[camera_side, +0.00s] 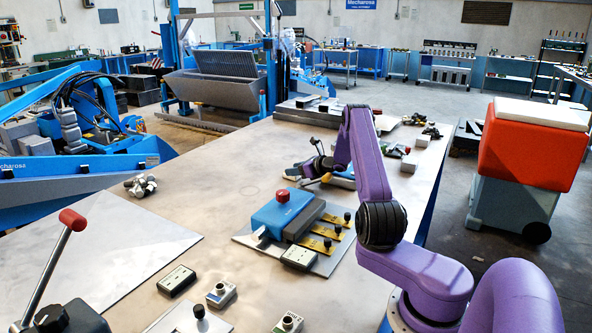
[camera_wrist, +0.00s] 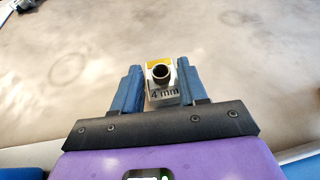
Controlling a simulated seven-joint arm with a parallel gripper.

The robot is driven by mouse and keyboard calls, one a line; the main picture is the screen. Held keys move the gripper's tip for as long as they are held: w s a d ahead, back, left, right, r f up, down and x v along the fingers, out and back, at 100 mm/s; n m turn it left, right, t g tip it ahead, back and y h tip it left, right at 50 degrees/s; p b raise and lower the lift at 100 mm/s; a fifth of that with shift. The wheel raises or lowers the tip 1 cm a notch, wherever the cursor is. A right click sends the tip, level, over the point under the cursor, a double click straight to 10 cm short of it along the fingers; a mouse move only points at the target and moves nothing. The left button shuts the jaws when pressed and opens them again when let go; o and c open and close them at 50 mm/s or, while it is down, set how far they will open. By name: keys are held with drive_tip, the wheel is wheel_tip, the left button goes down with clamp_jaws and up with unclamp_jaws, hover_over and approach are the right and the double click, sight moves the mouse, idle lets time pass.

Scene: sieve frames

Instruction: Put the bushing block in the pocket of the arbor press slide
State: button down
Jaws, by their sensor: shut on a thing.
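My gripper (camera_wrist: 161,85) is shut on a small bushing block (camera_wrist: 164,95) in the wrist view. The block is grey with a yellow patch, a dark round bushing and the marking "4 mm"; a blue finger presses each side. In the side view my gripper (camera_side: 312,168) is over the far middle of the table, beyond the blue fixture. A lever with a red knob (camera_side: 72,220) stands at the lower left, and a grey plate with a black knob (camera_side: 178,320) lies at the front edge. I cannot tell which part is the press slide, and its pocket is not visible.
A blue fixture (camera_side: 272,216) with a red button sits mid-table, beside yellow tabs with black knobs. A flat sheet (camera_side: 110,250) covers the left.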

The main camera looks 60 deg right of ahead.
drive_tip(key=c, duration=0.6)
unclamp_jaws()
